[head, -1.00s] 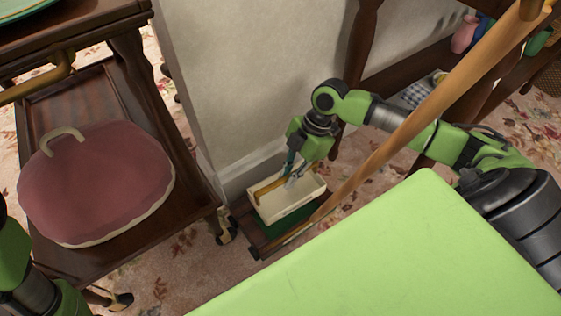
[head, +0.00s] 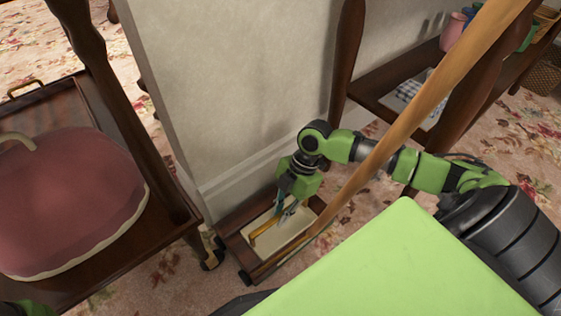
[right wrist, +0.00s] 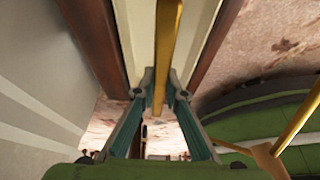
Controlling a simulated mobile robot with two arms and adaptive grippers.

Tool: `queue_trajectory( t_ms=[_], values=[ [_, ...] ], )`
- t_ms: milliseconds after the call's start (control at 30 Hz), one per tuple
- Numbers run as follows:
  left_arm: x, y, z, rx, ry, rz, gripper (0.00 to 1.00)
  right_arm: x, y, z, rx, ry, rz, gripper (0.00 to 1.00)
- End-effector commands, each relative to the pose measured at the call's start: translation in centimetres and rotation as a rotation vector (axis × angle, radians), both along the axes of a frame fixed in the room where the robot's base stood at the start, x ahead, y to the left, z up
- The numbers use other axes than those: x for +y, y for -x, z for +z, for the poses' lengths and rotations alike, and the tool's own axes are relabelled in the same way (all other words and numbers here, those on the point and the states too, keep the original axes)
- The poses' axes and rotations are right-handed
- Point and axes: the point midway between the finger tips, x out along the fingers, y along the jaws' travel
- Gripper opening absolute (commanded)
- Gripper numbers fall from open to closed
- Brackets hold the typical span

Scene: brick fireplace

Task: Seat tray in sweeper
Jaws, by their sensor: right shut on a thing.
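The cream tray (head: 283,238) with its brass-coloured bar handle (head: 263,228) lies low inside the brown wooden sweeper (head: 236,243) on the floor. The sweeper's walls surround the tray; whether it rests fully on the bottom cannot be told. My right gripper (head: 284,211) reaches down from above and is shut on the tray's handle. In the right wrist view the fingertips (right wrist: 160,90) pinch the bar, with cream tray (right wrist: 137,35) on both sides and the sweeper's brown walls (right wrist: 95,40) beyond.
The sweeper's long wooden handle (head: 385,150) slants up in front of my right arm. A wall (head: 230,90) stands close behind the sweeper. A dark wooden cart (head: 125,240) with a pink cushion-like bag (head: 75,205) is at left, a shelf (head: 400,75) at right.

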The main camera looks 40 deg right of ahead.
Motion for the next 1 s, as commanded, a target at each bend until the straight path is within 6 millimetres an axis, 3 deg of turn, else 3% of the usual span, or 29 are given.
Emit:
queue_trajectory(
  t_ms=[333,367,400,800,1000],
  values=[
    [0.0,0.0,0.0,-0.001,-0.001,0.000,0.15,0.0,-0.1,-0.2,-0.001,-0.001,0.000,0.00],
    [0.0,0.0,0.0,-0.001,-0.001,0.000,0.15,0.0,-0.1,-0.3,-0.001,0.000,0.000,0.19],
    [0.0,0.0,0.0,-0.001,-0.001,0.000,0.15,0.0,-0.1,-0.3,-0.001,0.000,0.000,0.28],
    [0.0,0.0,-0.1,-0.001,-0.001,0.000,0.15,0.0,-0.1,-0.1,-0.002,0.000,-0.001,0.28],
    [0.0,0.0,1.6,0.000,-0.001,0.000,0.15,-0.6,-0.1,1.8,-0.001,0.000,0.000,0.28]
  ],
)
